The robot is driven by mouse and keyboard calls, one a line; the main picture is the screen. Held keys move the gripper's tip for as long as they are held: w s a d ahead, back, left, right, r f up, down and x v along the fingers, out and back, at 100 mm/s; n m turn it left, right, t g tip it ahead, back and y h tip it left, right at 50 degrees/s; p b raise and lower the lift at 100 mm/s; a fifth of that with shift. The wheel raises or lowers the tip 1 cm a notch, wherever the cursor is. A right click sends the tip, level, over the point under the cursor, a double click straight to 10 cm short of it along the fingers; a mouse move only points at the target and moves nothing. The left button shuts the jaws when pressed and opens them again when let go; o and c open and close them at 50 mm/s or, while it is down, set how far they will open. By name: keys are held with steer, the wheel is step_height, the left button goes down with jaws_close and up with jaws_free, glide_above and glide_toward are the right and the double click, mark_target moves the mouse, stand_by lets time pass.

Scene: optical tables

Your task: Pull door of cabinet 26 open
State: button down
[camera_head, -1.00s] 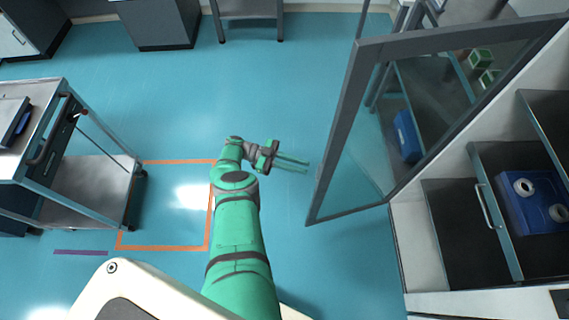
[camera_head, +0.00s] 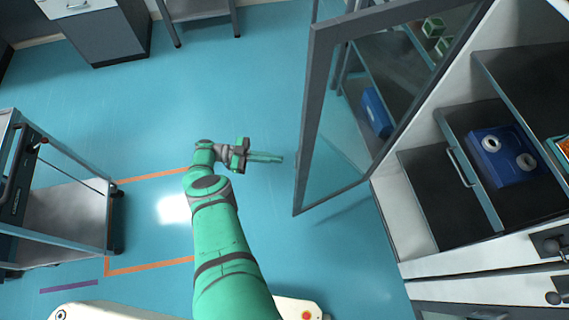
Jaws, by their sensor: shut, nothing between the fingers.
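A grey-framed glass door (camera_head: 308,130) stands swung out from the white cabinet (camera_head: 385,205) on the right. Its free edge points toward the middle of the floor, and the cabinet's front is uncovered. I see no readable number 26 on it. My gripper (camera_head: 281,158), at the end of the green arm, is to the left of the door's free edge. Its fingers are together, empty, and point right toward the frame. In this view a small gap shows between the fingertips and the door.
The cabinet's dark shelves hold a blue box (camera_head: 508,165) with white round parts. Another blue item (camera_head: 376,112) shows through the door glass. A metal cart (camera_head: 62,215) stands at left. Grey cabinets (camera_head: 108,30) stand at the back. Blue floor between is clear.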

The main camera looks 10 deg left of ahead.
steer(key=s+a+f+n+t+y, duration=0.25)
steer(key=s+a+t, duration=0.35)
steer(key=s+a, duration=0.55)
steer(key=s+f+n+t+y, duration=0.2)
steer(key=s+n+t+y, duration=0.25)
steer(key=s, duration=1.25)
steer(key=s+d+r+n+t+y, duration=0.2)
steer(key=s+d+r+n+y, duration=0.15)
steer(key=d, duration=0.35)
steer(key=s+d+r+n+t+y, duration=0.1)
steer(key=s+d+r+n+y, duration=0.1)
steer(key=s+d+r, duration=0.4)
steer(key=w+d+r+n+t+y, duration=0.1)
steer(key=w+d+r+n+y, duration=0.1)
steer(key=d+r+n+y, duration=0.3)
steer(key=d+r, duration=0.4)
steer(key=r, duration=0.2)
steer(key=shift+w+r+y, duration=0.3)
steer(key=shift+w+y, duration=0.05)
steer(key=shift+w, duration=0.05)
